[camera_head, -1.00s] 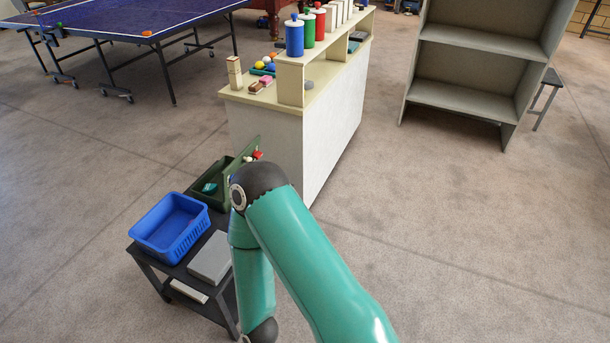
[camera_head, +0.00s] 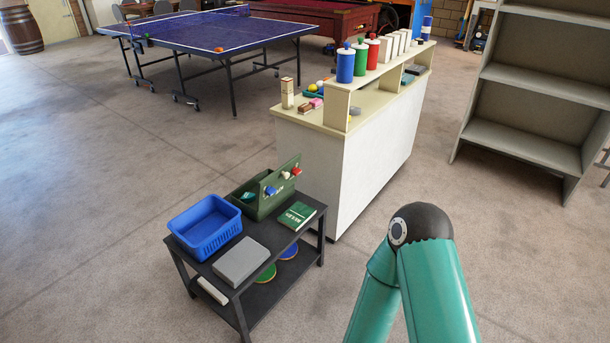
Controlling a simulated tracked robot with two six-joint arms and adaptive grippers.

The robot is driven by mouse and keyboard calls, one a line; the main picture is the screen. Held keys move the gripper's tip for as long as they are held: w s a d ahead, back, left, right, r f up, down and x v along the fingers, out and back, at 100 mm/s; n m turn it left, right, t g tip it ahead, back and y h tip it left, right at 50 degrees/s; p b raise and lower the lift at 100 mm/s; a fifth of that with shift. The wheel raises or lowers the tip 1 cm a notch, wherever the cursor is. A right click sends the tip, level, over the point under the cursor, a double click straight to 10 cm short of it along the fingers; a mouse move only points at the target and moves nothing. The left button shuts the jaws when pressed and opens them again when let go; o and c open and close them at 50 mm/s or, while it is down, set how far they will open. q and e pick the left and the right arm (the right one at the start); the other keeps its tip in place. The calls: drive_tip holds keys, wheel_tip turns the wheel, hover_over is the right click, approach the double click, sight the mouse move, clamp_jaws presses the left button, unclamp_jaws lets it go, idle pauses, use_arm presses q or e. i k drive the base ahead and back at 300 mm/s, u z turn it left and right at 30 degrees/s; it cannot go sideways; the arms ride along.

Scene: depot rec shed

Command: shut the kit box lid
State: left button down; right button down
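The green kit box (camera_head: 259,211) stands on the dark trolley, behind and right of the blue basket. Its lid (camera_head: 284,174) is up, standing raised along the box's back right side. Small red, white and blue items show at the box's opening and against the lid; I cannot tell exactly what they are. One teal arm of mine fills the lower right, well to the right of the box and apart from it. Its gripper is out of the picture below. My other arm and gripper are not in view.
The dark trolley (camera_head: 262,307) also holds the blue basket (camera_head: 206,238), a grey case (camera_head: 241,262) and a green book (camera_head: 297,215). Its lower shelf carries green and blue discs. A white counter (camera_head: 344,170) stands close behind the trolley. Floor to the left is clear.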

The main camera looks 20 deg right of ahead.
sight(282, 178)
drive_tip(key=z, duration=0.25)
drive_tip(key=i, duration=1.1)
drive_tip(key=z, duration=0.05)
